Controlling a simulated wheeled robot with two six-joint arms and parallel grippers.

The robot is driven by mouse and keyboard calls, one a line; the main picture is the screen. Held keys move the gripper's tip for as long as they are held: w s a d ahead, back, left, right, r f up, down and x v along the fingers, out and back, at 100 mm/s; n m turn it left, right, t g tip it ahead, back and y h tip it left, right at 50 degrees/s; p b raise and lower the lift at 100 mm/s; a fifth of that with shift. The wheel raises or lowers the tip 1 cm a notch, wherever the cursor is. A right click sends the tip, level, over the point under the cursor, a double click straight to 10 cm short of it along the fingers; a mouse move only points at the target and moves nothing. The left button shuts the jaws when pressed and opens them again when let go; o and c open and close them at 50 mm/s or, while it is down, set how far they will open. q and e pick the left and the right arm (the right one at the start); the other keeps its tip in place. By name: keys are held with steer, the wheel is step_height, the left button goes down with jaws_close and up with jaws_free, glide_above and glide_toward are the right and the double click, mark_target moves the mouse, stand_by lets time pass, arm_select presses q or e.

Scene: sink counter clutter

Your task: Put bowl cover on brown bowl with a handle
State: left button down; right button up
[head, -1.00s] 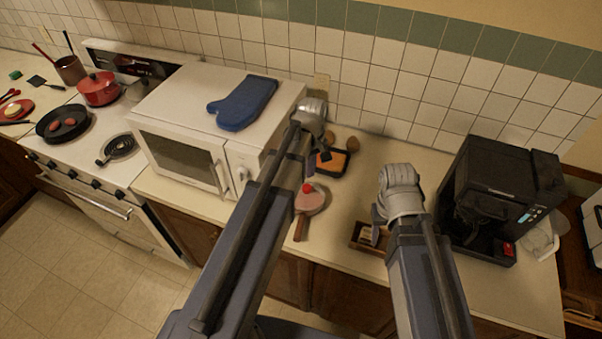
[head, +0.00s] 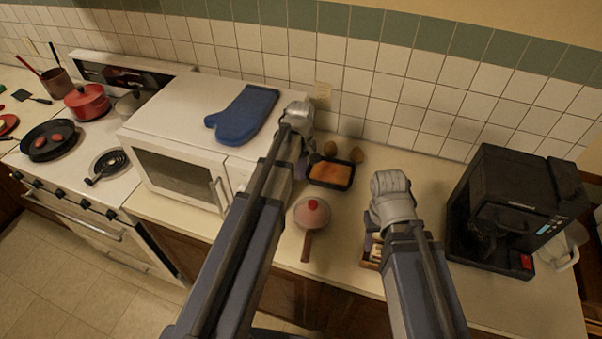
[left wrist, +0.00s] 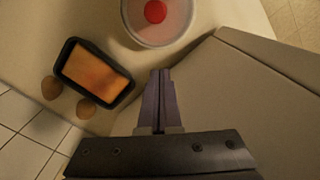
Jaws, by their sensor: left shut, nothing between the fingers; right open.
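The bowl with a brown handle (head: 307,246) sits on the counter between my two arms, its handle towards the front edge. A round pinkish cover (head: 312,217) with a red knob lies over its top, with the knob near the centre. The cover also shows at the top of the left wrist view (left wrist: 150,32), cut off by the frame edge. My left gripper (head: 300,170) is shut and empty, beside the microwave and behind the bowl, apart from the cover. My right gripper (head: 370,220) is open, right of the bowl; its fingers are mostly hidden by its own arm.
A black tray with orange content (head: 331,173) and two brown eggs (head: 356,155) lie behind the bowl. The white microwave (head: 190,140) stands close on the left, a blue mitt (head: 243,115) on top. A small wooden box (head: 373,252) is partly under my right arm. A black coffee machine (head: 510,210) stands right.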

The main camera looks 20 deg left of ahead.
mark_target(311, 200)
arm_select(q)
steer(key=f+b, duration=0.1)
steer(key=f, duration=0.1)
steer(key=s+d+f+b, duration=0.1)
steer(key=f+b, duration=0.1)
steer(key=s+d+f+b, duration=0.1)
steer(key=f+b, duration=0.1)
steer(key=shift+s+d+f, duration=0.2)
steer(key=shift+d+f, duration=0.05)
steer(key=shift+f, duration=0.05)
steer(key=shift+s+d, duration=0.15)
steer(key=shift+d, duration=0.15)
steer(key=shift+s+d, duration=0.55)
steer(key=shift+d, duration=0.05)
steer(key=shift+w+a, duration=0.1)
steer(key=shift+w, duration=0.05)
